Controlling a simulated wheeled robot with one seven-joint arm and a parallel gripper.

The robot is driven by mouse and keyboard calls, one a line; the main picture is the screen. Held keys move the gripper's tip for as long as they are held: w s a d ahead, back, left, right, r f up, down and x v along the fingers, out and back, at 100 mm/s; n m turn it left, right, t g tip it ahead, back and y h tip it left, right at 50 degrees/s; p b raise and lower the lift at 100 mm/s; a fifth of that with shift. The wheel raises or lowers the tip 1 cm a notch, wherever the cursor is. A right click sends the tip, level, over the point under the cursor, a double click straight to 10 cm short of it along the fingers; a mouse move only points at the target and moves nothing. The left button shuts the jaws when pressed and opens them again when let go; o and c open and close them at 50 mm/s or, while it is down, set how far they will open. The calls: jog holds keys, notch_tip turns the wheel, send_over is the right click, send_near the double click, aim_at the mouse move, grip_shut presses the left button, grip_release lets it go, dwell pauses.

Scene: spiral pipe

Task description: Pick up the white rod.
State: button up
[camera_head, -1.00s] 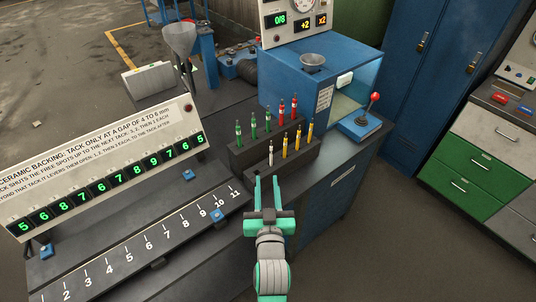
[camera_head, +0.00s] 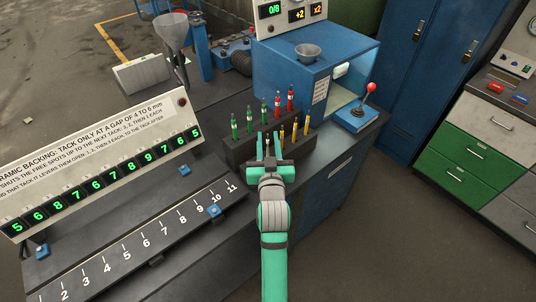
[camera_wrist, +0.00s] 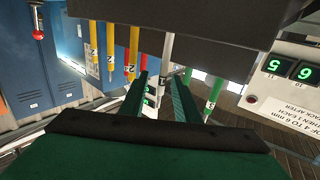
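The white rod (camera_wrist: 167,50) stands in the front row of the dark rack (camera_head: 240,153). In the head view it is mostly hidden by my gripper (camera_head: 268,136), with a pale bit showing between the fingers. In the wrist view my gripper (camera_wrist: 161,85) has its two green fingers apart, one on each side of the rod's line. The rod's lower part shows in the gap. I cannot tell whether either finger touches it.
Yellow rods (camera_head: 294,132) stand to the right in the same rack row. Green rods (camera_head: 250,119) and red rods (camera_head: 290,97) stand in the row behind. A blue machine (camera_head: 300,75) with a red-knobbed lever (camera_head: 371,88) is behind. A numbered rail (camera_head: 150,245) lies left.

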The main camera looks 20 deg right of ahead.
jog(key=shift+x, duration=1.75)
jog(key=shift+s+a+r, duration=0.1)
jog(key=shift+a, duration=0.1)
grip_shut()
jog(key=shift+d, duration=0.1)
notch_tip(320, 180, up, 10)
jog(key=shift+r, duration=0.15)
jog(key=shift+r, duration=2.25)
